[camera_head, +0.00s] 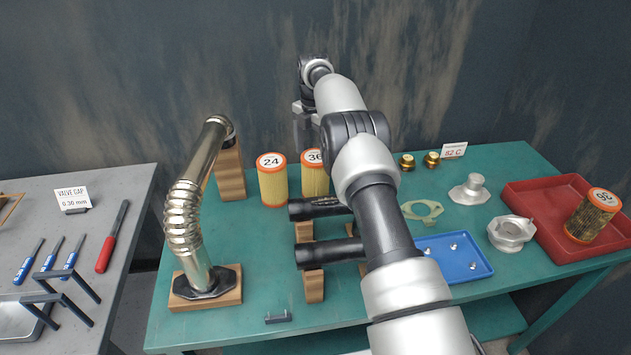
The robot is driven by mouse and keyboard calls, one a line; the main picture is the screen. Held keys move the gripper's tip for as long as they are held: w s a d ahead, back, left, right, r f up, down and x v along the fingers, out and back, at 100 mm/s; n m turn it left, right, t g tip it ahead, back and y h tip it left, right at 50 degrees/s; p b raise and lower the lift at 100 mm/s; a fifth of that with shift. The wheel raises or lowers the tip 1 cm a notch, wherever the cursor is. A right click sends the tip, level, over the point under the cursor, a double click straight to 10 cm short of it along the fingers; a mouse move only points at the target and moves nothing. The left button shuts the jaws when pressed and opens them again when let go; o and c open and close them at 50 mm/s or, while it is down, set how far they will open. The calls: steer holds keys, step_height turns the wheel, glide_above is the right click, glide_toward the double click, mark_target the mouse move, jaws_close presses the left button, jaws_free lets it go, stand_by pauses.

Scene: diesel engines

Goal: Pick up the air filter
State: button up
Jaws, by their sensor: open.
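An orange-yellow cylindrical filter labelled 24 (272,182) stands upright on the teal bench. A second clean filter, labelled 36 (315,181), stands upright to its right, its right side partly hidden by my arm. A third filter (591,218) with a dark, dirty pleated body and an orange-rimmed cap stands tilted in the red tray (528,198) at the right.
A bent metal exhaust pipe (183,215) on wooden blocks stands left of the clean filters. Black tubes (325,254) on wooden stands lie in front of them. A blue tray (461,268), gasket (422,211) and metal parts (511,232) occupy the right.

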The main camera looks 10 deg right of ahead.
mark_target(315, 176)
steer(key=shift+s+d+f, duration=0.1)
steer(key=shift+f, duration=1.5)
steer(key=shift+s+d+f, duration=0.1)
steer(key=shift+f, duration=1.5)
steer(key=c, duration=1.3)
